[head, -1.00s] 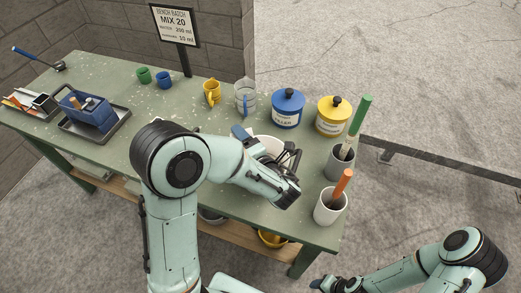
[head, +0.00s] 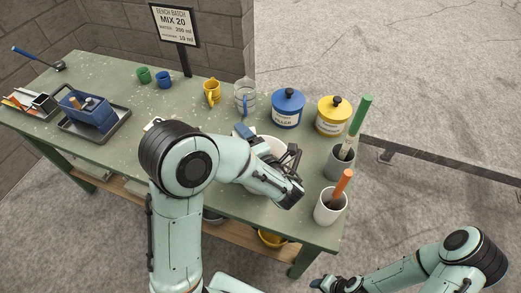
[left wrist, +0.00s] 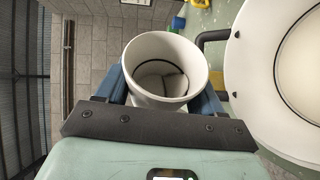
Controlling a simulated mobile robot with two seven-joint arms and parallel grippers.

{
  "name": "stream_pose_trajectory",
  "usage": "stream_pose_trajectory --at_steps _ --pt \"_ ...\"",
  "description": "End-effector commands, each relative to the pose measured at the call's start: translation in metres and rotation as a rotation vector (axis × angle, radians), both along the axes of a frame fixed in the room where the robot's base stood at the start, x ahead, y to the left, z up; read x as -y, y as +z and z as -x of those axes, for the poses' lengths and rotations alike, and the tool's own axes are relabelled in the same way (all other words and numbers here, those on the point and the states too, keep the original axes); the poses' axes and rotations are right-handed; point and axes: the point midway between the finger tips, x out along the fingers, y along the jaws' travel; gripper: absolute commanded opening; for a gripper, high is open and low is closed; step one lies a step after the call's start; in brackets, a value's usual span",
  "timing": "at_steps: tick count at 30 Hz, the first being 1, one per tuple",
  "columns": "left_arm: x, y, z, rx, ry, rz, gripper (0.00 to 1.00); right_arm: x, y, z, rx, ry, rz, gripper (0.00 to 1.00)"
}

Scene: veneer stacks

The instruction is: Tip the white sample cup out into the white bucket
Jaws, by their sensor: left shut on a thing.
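The white sample cup (left wrist: 165,65) is held between the blue fingers of my left gripper (left wrist: 166,92) in the left wrist view. Its mouth faces the camera and its inside is shaded; I cannot tell what lies in it. The white bucket (left wrist: 240,75) fills the right of that view, with its rim close beside the cup and apart from it. In the head view the bucket (head: 268,149) is partly hidden by my left arm and hand, and the cup cannot be made out. My right gripper (head: 322,283) is low at the bottom edge, clear of the bench; its fingers are unclear.
Pots with an orange-handled tool (head: 329,209) and a green-handled brush (head: 341,163) stand right of the bucket. Blue (head: 288,110) and yellow (head: 333,118) lidded tins and a clear jug (head: 245,98) stand behind it. The left bench (head: 125,105) is partly clear.

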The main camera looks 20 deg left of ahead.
Motion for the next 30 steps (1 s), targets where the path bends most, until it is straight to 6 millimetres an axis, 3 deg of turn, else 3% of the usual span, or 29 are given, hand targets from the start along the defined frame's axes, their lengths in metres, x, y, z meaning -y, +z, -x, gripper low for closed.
stream_pose_trajectory --at_steps 30 --pt "0.0044 0.0042 -0.0029 -0.075 0.0 -0.115 0.38 0.0 0.0001 0.0 0.0 0.0 0.0 0.51"
